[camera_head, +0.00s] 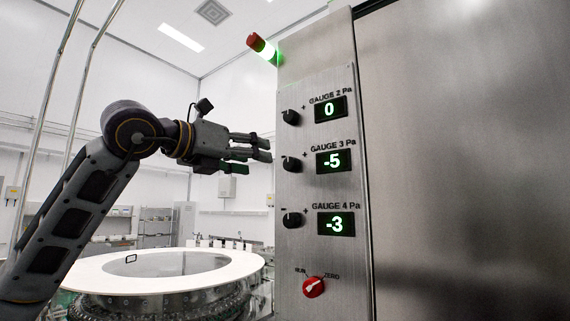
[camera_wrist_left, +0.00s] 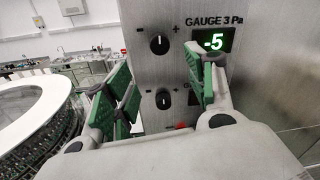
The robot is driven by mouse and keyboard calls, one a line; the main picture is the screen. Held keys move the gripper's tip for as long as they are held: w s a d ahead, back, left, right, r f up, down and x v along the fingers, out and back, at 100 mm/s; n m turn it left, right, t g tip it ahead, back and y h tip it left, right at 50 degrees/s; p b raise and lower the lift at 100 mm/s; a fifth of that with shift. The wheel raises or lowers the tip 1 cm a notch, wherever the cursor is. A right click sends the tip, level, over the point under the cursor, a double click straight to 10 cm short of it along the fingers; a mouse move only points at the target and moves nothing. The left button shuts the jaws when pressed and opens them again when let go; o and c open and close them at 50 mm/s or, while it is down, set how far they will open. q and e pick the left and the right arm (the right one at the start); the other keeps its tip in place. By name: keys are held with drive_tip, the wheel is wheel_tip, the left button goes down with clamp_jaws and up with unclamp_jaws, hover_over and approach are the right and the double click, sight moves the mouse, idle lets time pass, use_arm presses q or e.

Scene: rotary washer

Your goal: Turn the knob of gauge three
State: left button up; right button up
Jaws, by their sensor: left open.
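The gauge three knob (camera_head: 291,164) is a small black dial on the steel panel, left of a green display (camera_head: 334,160) reading -5. In the left wrist view the knob (camera_wrist_left: 159,44) has an upright white mark between minus and plus signs. My left gripper (camera_head: 266,150) is open, with its fingers pointing at the panel, just left of the knob and slightly above it. In the wrist view the green-padded fingers (camera_wrist_left: 158,75) are spread apart with nothing between them, and the knob shows beyond their tips. My right gripper is not in view.
The gauge two knob (camera_head: 291,118) is above and the gauge four knob (camera_head: 292,220) below. A red RUN/ZERO switch (camera_head: 313,287) is lower on the panel. A signal light (camera_head: 262,47) juts out at the top. A round white-rimmed washer (camera_head: 90,271) stands below my left arm.

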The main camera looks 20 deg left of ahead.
sight(288, 165)
use_arm(q)
drive_tip(key=p+x, duration=0.3)
drive_tip(key=x, duration=0.8)
drive_tip(key=shift+w+d, duration=0.1)
drive_tip(key=shift+w, duration=0.2)
drive_tip(key=c, duration=1)
